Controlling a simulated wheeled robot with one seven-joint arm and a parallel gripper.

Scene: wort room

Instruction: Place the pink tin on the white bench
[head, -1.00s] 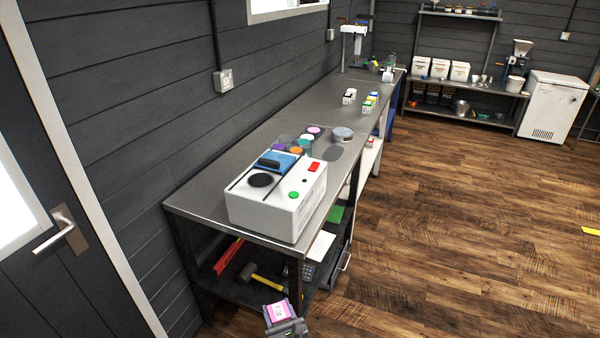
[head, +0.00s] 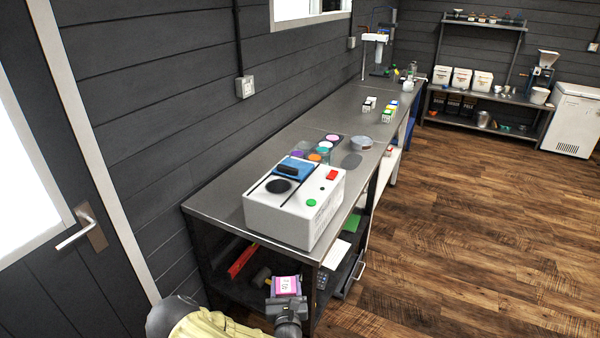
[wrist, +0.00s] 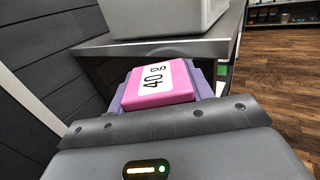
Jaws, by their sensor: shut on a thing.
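The pink tin (head: 286,284), with a white label, is held upright between the jaws of my gripper (head: 287,297) at the bottom of the head view. It also shows in the wrist view (wrist: 174,94), where the label reads "40 g". My gripper is in front of the near end of the grey-topped bench (head: 215,200), below the level of its top. White parts of a bench section (head: 391,166) show under the grey top farther along the row. I cannot tell from these frames exactly where that section's top begins.
A white machine (head: 290,215) with red and green buttons stands on the near bench end. Coloured discs (head: 325,145), a round grey tin (head: 362,142) and small boxes (head: 390,112) lie beyond it. A shelf with tools is below. The wooden floor (head: 450,230) at right is clear.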

